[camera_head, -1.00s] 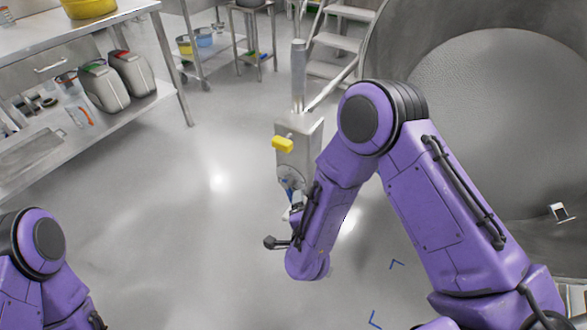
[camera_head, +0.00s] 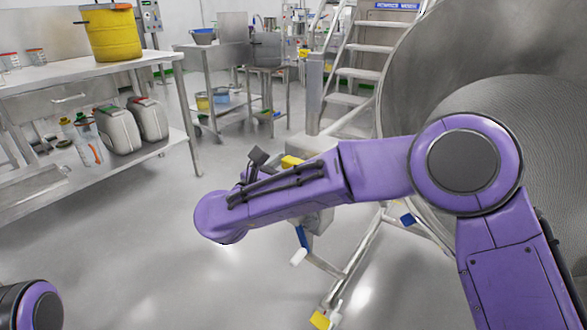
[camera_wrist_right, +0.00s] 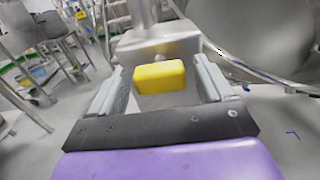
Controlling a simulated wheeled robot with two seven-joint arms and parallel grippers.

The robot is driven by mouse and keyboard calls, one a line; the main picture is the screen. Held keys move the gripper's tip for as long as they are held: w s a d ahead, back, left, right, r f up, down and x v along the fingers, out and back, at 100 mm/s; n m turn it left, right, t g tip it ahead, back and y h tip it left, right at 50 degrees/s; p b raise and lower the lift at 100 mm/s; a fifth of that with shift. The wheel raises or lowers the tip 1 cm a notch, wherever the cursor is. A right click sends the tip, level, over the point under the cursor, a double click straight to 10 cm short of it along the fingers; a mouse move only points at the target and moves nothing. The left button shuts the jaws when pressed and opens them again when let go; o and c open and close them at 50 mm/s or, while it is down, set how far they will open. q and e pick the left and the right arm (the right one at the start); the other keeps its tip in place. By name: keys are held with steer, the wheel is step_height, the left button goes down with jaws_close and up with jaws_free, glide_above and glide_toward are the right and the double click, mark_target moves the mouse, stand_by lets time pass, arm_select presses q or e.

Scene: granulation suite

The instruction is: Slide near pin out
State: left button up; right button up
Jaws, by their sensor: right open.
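A yellow block-shaped grip (camera_head: 291,161), apparently the near pin's handle, is on a steel housing beside the large drum; my right forearm covers part of that housing. In the right wrist view the yellow grip (camera_wrist_right: 160,76) lies between the two grey fingers of my right gripper (camera_wrist_right: 158,83), in front of the steel housing (camera_wrist_right: 160,47). The fingers are apart, with gaps showing on both sides of the grip. The pin's shaft is not visible. In the head view the fingers are hidden behind my right arm. My left gripper is out of view.
The big steel drum (camera_head: 445,75) fills the right side. A steel frame leg (camera_head: 357,250) with a yellow foot piece (camera_head: 320,320) runs along the floor. Steps (camera_head: 362,66) stand behind. A bench (camera_head: 120,72) with a yellow tub is at left; the floor between is open.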

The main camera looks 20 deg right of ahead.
steer(key=shift+w+d, duration=0.25)
steer(key=shift+d, duration=0.1)
steer(key=c, duration=1.4)
steer(key=v, duration=0.2)
steer(key=shift+s+a+f+b, duration=0.1)
steer(key=shift+s+a+b, duration=0.1)
steer(key=shift+a+b, duration=0.1)
steer(key=o, duration=1.4)
steer(key=shift+a, duration=0.1)
steer(key=shift+s, duration=0.1)
